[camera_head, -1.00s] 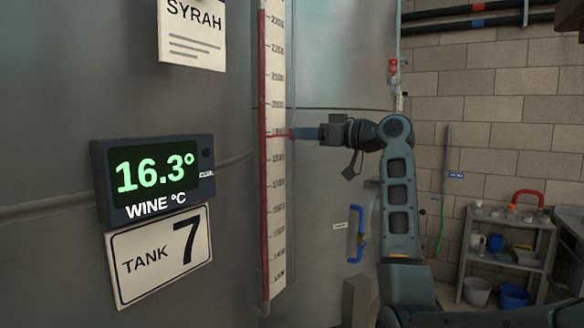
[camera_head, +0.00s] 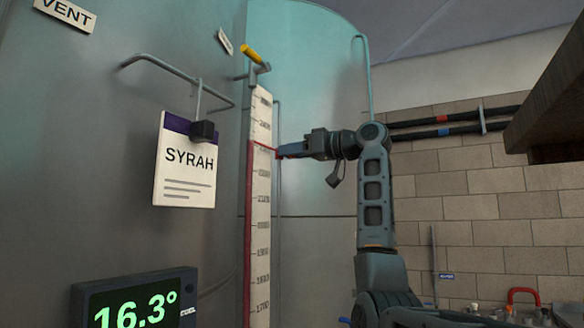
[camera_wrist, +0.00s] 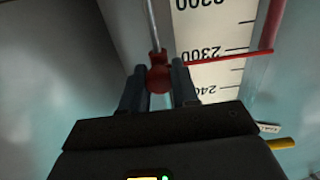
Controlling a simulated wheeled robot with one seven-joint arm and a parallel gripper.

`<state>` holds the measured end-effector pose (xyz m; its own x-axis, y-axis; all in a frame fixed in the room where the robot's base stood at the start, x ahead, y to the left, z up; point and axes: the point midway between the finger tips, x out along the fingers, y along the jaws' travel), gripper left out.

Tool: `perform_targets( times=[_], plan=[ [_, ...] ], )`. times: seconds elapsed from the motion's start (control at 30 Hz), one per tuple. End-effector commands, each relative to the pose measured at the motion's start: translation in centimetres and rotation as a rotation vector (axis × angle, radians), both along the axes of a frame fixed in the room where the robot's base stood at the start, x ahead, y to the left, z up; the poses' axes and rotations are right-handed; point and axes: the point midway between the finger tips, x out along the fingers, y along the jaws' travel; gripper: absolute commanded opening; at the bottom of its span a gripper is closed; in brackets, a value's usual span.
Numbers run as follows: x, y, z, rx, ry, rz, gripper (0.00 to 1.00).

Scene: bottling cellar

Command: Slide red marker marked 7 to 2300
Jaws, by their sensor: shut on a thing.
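The red marker (camera_head: 265,146) is a thin pointer across the white scale strip (camera_head: 261,205) on the tank, high on the strip. In the wrist view, the round red knob of the marker (camera_wrist: 158,79) sits between the two dark fingers of my gripper (camera_wrist: 158,72), which is shut on it. The pointer runs from the knob across the upside-down scale, right beside the 2300 label (camera_wrist: 197,54). I cannot tell whether it lies exactly on that label's tick. My gripper (camera_head: 282,153) reaches in from the right. No 7 is legible on the marker.
A yellow-handled fitting (camera_head: 252,54) is above the scale's top. A SYRAH card (camera_head: 184,172) hangs left of the scale, above a temperature display (camera_head: 135,305). A thin rod (camera_wrist: 153,25) runs beside the scale. Dark pipes (camera_head: 455,130) cross the wall at right.

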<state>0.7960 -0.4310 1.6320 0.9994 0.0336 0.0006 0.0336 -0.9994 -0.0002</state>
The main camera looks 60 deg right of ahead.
Motion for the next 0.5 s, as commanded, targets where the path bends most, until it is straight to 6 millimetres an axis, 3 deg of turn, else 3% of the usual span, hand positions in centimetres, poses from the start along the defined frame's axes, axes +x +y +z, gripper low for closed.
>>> perform_targets(
  times=[0.4,0.43,0.5],
  plan=[
    [0.08,0.04,0.31,0.000,0.001,0.001,0.00],
    [0.08,0.04,0.30,0.000,0.001,0.001,0.31],
    [0.08,0.04,0.29,0.000,0.001,0.001,0.38]
  ],
)
